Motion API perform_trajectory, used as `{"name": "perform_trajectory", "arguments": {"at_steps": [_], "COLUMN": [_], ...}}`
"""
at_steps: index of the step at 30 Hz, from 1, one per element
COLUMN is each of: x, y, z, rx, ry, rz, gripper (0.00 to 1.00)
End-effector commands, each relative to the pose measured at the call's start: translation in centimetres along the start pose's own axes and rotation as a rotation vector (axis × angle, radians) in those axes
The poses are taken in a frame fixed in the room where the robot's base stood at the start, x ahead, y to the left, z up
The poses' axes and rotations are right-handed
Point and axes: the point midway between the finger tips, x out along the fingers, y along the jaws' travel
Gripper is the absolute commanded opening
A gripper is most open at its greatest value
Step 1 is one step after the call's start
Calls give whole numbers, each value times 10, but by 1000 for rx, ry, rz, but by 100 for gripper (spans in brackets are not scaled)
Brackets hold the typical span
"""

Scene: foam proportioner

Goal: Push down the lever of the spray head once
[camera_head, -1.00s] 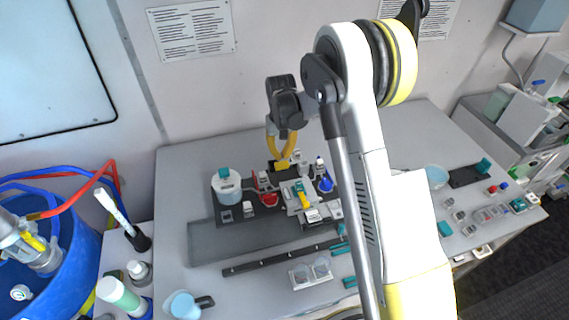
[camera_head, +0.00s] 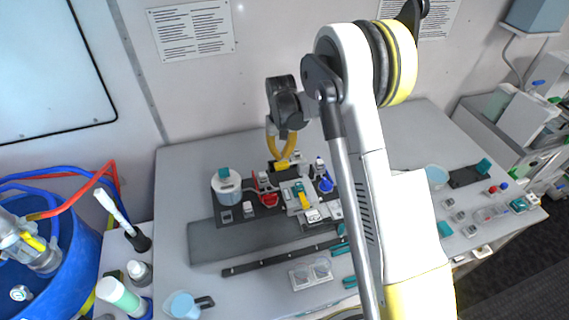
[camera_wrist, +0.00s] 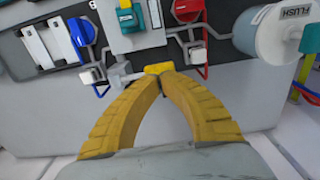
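My gripper (camera_head: 283,161) has its two curved yellow fingers brought together, and it points down at the back edge of the dark device on the table. In the wrist view the fingertips (camera_wrist: 163,72) meet at a small bright yellow piece, which looks like the lever (camera_wrist: 158,67) of the spray head. The lever also shows in the head view (camera_head: 281,166), just under the fingertips. A pale nozzle-like part (camera_wrist: 119,80) sticks out to its left. The tips are at or very near the lever; I cannot tell whether they touch it. The fingers hide part of the spray head.
A white tank marked FLUSH (camera_wrist: 285,35) stands beside the gripper, with red (camera_wrist: 187,9) and blue (camera_wrist: 82,31) knobs nearby. Thin pipes run close to the fingertips. A blue drum (camera_head: 75,250) with hoses is at the left. The grey mat (camera_head: 215,243) is clear.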

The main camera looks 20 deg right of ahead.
Motion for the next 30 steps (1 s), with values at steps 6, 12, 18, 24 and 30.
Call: {"name": "perform_trajectory", "arguments": {"at_steps": [6, 12, 18, 24, 30], "x": [9, 17, 25, 33, 41], "y": [0, 0, 0, 0, 0], "z": [0, 0, 0, 0, 0], "rx": [0, 0, 0, 0, 0], "ry": [0, 0, 0, 0, 0], "rz": [0, 0, 0, 0, 0], "gripper": [0, 0, 0, 0, 0]}}
